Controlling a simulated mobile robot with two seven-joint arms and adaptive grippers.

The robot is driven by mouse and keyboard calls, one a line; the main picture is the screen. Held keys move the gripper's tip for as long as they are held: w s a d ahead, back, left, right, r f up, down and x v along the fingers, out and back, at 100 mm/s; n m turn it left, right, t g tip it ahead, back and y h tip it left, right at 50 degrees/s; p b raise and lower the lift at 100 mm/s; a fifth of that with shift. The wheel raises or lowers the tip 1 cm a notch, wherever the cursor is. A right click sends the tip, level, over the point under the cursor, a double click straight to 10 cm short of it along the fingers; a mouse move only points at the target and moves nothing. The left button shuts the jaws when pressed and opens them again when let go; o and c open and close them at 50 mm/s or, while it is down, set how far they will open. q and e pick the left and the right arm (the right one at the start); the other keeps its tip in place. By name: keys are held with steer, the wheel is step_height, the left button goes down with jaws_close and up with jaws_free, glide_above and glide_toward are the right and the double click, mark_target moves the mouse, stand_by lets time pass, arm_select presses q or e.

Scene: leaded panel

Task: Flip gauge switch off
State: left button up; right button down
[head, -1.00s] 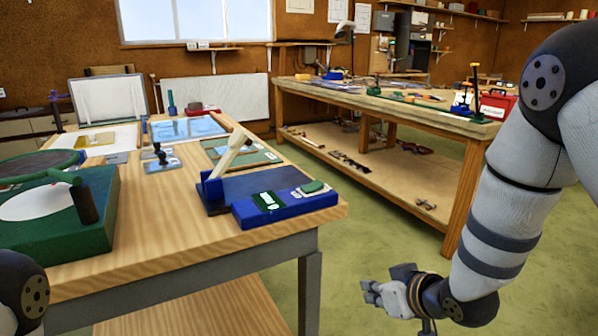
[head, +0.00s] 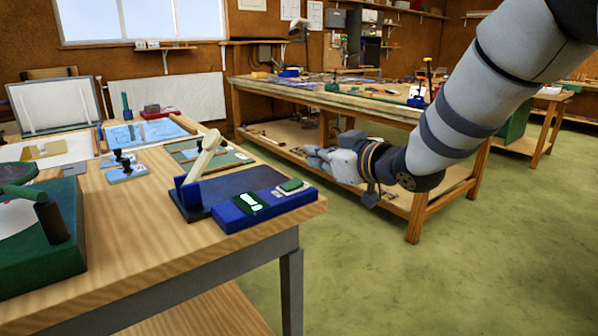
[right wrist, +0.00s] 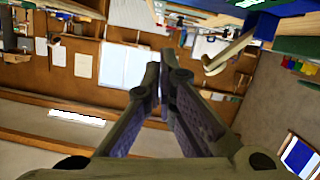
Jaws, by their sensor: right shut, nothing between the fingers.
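The blue gauge (head: 235,207) sits at the right front corner of the near wooden table, with a dark green display (head: 251,203) on its sloped front. A green rounded piece (head: 291,186) on a pale plate is at its right end; I cannot tell its switch position. A cream lever (head: 203,157) rises tilted from its back left, and also shows in the right wrist view (right wrist: 230,52). My right gripper (head: 312,156) is right of the gauge, apart from it, beyond the table's edge. In the right wrist view its fingers (right wrist: 158,72) are shut and empty. My left gripper is out of view.
The near table (head: 130,240) also bears a green box (head: 45,240) at left, small black-knobbed blocks (head: 126,170) and a blue sheet (head: 140,133). A second workbench (head: 340,98) stands behind my right gripper. Green floor lies open between the tables.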

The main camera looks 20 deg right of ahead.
steer(key=b, duration=0.2)
glide_above(292, 186)
steer(key=f, duration=0.1)
steer(key=d+f, duration=0.1)
steer(key=f, duration=0.1)
steer(key=shift+s+f, duration=0.1)
steer(key=shift+s, duration=0.1)
steer(key=shift+d+f, duration=0.2)
steer(key=shift+f, duration=0.9)
steer(key=shift+d+f, duration=0.15)
steer(key=shift+f, duration=0.25)
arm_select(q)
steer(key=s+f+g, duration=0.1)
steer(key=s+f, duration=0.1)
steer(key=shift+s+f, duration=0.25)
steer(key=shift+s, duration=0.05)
